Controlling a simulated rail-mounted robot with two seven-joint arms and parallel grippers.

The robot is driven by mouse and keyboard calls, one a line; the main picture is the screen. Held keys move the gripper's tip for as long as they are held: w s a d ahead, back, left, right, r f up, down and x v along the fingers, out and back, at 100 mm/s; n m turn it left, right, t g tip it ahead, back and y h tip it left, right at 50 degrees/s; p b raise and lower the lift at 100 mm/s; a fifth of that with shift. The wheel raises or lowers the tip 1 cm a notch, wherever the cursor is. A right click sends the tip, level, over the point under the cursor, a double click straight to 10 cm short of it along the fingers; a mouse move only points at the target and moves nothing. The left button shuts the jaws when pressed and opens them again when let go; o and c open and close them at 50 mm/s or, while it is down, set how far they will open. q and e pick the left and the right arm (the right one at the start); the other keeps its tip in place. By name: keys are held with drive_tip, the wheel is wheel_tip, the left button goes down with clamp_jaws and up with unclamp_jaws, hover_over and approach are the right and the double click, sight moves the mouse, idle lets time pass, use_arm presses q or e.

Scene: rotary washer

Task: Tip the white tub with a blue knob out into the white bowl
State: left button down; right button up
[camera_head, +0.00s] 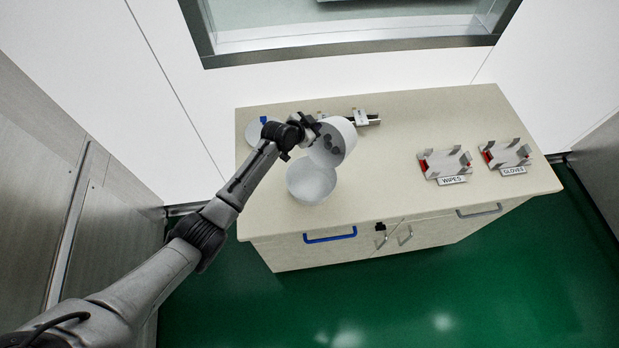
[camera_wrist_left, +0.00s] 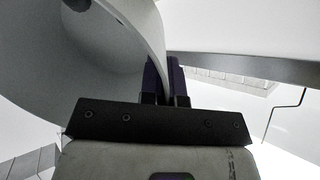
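The white tub (camera_head: 346,135) is tilted well over on its side above the counter, its mouth turned toward the lower left. Several dark pieces (camera_head: 325,147) show inside its mouth. My left gripper (camera_head: 310,128) is shut on the tub's wall; in the left wrist view the dark fingers (camera_wrist_left: 166,82) pinch the wall of the tub (camera_wrist_left: 110,60). The white bowl (camera_head: 311,182) stands on the counter just below the tub's mouth; its contents cannot be made out. A white round lid with a blue knob (camera_head: 263,120) lies at the counter's back left, apart from the tub. My right gripper is not in view.
The pale counter (camera_head: 400,190) has clear room right of the bowl. A metal holder with a white label (camera_head: 361,117) stands behind the tub. The WIPES holder (camera_head: 446,164) and GLOVES holder (camera_head: 506,154) stand at the right. A framed window (camera_head: 350,45) is behind.

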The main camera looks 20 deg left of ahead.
use_arm(q)
drive_tip(key=shift+s+a+f+t+b, duration=0.15)
drive_tip(key=shift+s+t+b, duration=0.35)
drive_tip(key=shift+b, duration=0.75)
drive_tip(key=shift+s+a+r+t+b, duration=0.15)
drive_tip(key=shift+s+r+t+b, duration=0.05)
drive_tip(key=shift+s+t+b, duration=0.3)
drive_tip(key=shift+s+r+h+b, duration=0.1)
drive_tip(key=shift+s+h+b, duration=0.2)
drive_tip(key=shift+s+b, duration=0.1)
drive_tip(key=shift+s+a+t, duration=0.15)
drive_tip(key=shift+t, duration=0.15)
